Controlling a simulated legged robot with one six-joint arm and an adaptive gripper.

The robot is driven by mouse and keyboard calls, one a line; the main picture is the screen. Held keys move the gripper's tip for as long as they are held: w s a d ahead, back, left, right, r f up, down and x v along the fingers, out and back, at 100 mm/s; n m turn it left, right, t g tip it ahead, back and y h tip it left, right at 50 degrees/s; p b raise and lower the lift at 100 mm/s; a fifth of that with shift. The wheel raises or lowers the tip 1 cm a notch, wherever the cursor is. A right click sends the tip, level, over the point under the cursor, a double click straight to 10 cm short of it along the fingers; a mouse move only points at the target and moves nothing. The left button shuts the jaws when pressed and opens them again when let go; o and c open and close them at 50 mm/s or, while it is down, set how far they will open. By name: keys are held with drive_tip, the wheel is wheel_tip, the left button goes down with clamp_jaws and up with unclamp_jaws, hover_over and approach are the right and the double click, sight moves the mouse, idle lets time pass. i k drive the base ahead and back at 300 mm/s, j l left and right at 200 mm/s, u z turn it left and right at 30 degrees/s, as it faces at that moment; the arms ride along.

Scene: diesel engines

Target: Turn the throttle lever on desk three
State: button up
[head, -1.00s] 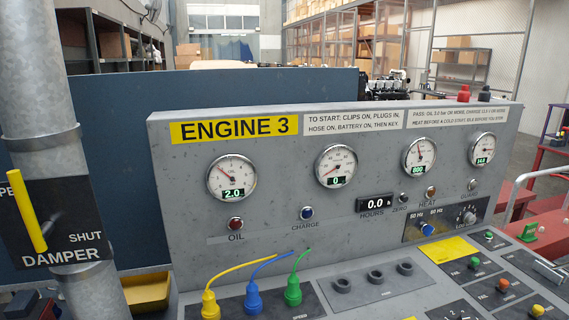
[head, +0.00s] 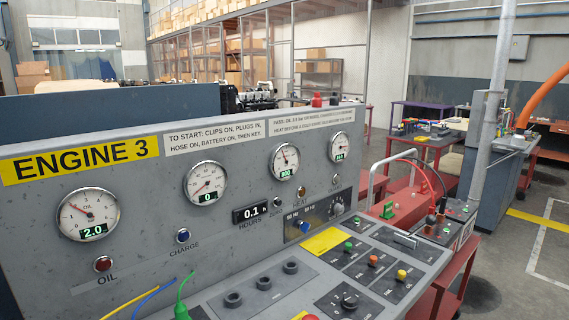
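Desk three is the grey console (head: 130,230) with the yellow ENGINE 3 label (head: 80,160) on its upright panel. I cannot make out a throttle label. A short silver bar-like part (head: 404,240) lies at the right of the sloping top; I cannot tell if it is the throttle lever. A black rotary knob (head: 349,300) sits near the bottom of the view, and a blue-tipped switch (head: 302,227) and a grey dial (head: 337,208) sit on the upright panel. My gripper is not in view.
A red trolley with battery leads (head: 430,225) stands close to the desk's right. A pipe (head: 490,110) rises beyond it. Grey floor is open at far right.

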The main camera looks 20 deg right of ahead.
sight(431, 219)
drive_tip(key=z, duration=1.75)
